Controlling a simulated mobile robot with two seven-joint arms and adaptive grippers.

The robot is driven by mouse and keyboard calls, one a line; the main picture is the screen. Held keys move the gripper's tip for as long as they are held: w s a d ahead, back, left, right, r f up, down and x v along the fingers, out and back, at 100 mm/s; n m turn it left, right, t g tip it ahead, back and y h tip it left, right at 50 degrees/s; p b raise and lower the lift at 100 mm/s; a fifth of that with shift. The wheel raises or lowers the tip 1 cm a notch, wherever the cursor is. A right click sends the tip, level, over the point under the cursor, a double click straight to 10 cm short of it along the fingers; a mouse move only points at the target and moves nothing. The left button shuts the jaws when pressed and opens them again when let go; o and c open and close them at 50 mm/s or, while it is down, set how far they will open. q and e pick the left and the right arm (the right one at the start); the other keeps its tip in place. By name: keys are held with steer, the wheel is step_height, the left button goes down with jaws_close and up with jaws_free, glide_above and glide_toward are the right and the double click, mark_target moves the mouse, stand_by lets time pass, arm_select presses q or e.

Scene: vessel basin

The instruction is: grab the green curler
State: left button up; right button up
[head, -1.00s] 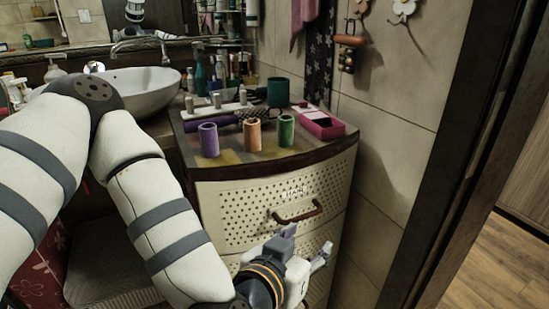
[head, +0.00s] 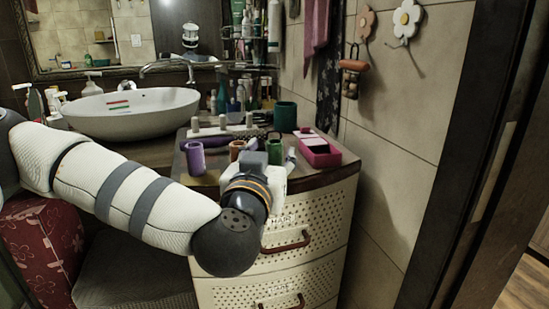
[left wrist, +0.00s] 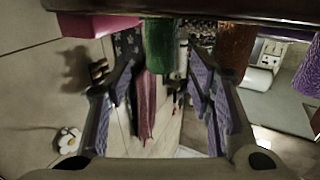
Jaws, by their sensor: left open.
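The green curler (head: 275,147) stands on the dresser top, its lower part hidden behind my left gripper (head: 274,160) in the head view. In the left wrist view the green curler (left wrist: 160,42) lies ahead, between the lines of the two spread purple-padded fingers of my left gripper (left wrist: 162,72). The gripper is open and empty, and I cannot tell how far the fingertips are from the curler. My right gripper is not in view.
The orange curler (head: 236,149) and purple curler (head: 195,157) stand left of the green one. A pink box (head: 320,152) is close on its right. A dark green cup (head: 285,116) and several bottles stand behind. A sink (head: 130,110) is at left.

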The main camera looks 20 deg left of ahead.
mark_target(273, 150)
arm_select(q)
steer(key=w, duration=0.5)
steer(key=shift+a+f, duration=0.3)
steer(key=shift+a, duration=0.1)
steer(key=shift+s+r, duration=0.1)
steer(key=shift+c, duration=0.3)
steer(key=c, duration=0.8)
